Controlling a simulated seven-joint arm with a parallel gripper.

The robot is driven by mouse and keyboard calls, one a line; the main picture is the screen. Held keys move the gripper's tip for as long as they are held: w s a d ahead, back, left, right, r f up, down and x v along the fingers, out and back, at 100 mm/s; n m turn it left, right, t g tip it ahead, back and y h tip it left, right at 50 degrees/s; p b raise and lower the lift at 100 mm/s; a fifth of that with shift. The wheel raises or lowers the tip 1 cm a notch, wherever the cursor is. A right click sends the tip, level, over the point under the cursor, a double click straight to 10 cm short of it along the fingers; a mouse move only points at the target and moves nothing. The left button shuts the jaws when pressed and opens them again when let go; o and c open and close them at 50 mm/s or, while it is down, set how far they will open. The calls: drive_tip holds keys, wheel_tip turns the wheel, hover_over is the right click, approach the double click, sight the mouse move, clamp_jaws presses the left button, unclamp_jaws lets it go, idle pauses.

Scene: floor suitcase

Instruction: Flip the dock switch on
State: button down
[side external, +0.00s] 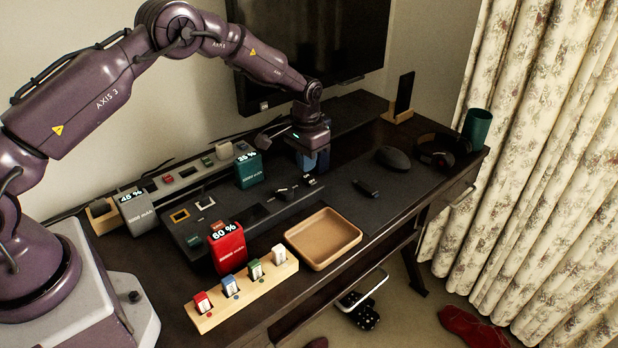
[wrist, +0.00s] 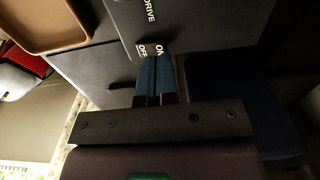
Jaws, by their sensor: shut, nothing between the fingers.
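The dark grey dock (side external: 240,211) lies on the desk in the side external view. Its near end (wrist: 190,22) fills the top of the wrist view, with white "DRIVE", "ON" and "OFF" lettering. My gripper (side external: 312,171) points down at the right end of the dock in the side external view. In the wrist view its blue fingers (wrist: 154,62) are together with nothing between them, their tips right by the ON and OFF labels. The switch lever is not distinguishable there; the fingers may hide it. I cannot tell whether they touch it.
A red battery (side external: 227,249), a green battery (side external: 249,171) and a grey battery (side external: 137,213) stand left of my gripper. A tan tray (side external: 323,238) and a wooden block with coloured pieces (side external: 242,297) lie in front. A mouse (side external: 393,159) and headphones (side external: 437,150) are to the right.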

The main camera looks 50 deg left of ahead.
sight(307, 176)
drive_tip(key=shift+f, duration=1.2)
idle(0.4)
drive_tip(key=shift+r, duration=3.55)
